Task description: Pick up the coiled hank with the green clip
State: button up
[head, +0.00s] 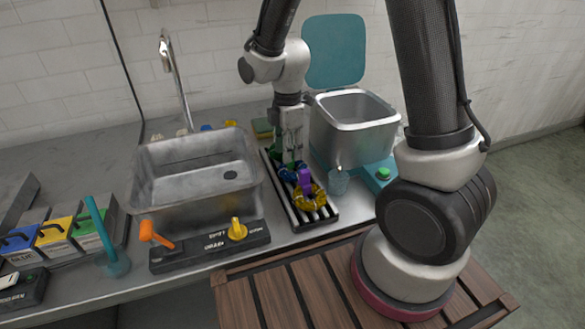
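My gripper (291,156) points straight down over the slatted black rack (328,218) between the sink and the metal tub. Right under its fingertips is a dark blue coiled hank (286,173) with a bit of green beside it, which may be the green clip. The fingers partly hide this hank. I cannot tell whether they are open or shut, or whether they touch it. A yellow coiled hank (312,197) with a purple clip (304,181) lies on the rack just in front of it, nearer the camera.
A metal sink (195,205) with a tap stands left of the rack, and a metal tub (352,140) with a raised teal lid stands right. A small clear cup (339,182) is close to the rack. A knob panel (210,246) lies in front of the sink.

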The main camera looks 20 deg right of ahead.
grip_shut()
